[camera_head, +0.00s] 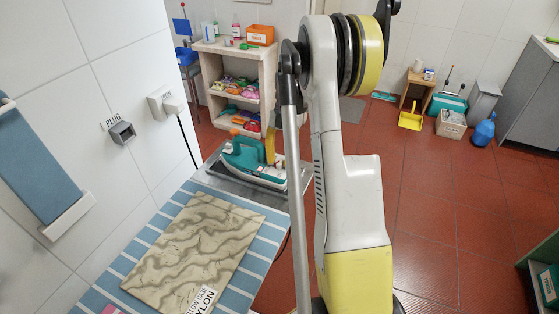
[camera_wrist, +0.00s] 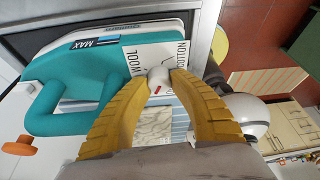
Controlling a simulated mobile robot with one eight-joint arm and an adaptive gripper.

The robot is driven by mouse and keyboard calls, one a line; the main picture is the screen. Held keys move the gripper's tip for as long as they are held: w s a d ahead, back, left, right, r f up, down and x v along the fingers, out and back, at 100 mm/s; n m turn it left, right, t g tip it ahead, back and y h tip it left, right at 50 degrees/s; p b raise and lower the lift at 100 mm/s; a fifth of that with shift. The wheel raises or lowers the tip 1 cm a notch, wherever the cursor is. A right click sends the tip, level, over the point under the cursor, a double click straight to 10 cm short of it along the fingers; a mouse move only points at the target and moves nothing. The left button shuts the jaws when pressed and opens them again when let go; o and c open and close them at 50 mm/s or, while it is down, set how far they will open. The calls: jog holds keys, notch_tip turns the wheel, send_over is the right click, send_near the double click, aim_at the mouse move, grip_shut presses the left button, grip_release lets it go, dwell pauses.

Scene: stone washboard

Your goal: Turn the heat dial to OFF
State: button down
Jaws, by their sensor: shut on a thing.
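The teal iron (camera_head: 240,154) rests on a grey metal stand at the far end of the ironing board. In the wrist view the iron (camera_wrist: 75,85) fills the left side. A small red mark shows just below the knob; I cannot read an OFF label. My gripper (camera_wrist: 160,79) has its two yellow ribbed fingers shut on the knob, one on each side. In the head view the yellow fingers (camera_head: 270,147) reach down at the iron's right side, partly behind my arm.
The striped ironing board (camera_head: 150,235) carries a beige veined slab (camera_head: 195,250) with a NYLON label. A tiled wall with a socket (camera_head: 166,103) and dark cord is at left. A wooden shelf (camera_head: 238,53) stands behind the iron.

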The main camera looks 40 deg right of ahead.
dwell(0.3)
jog(key=c, duration=1.4)
grip_release()
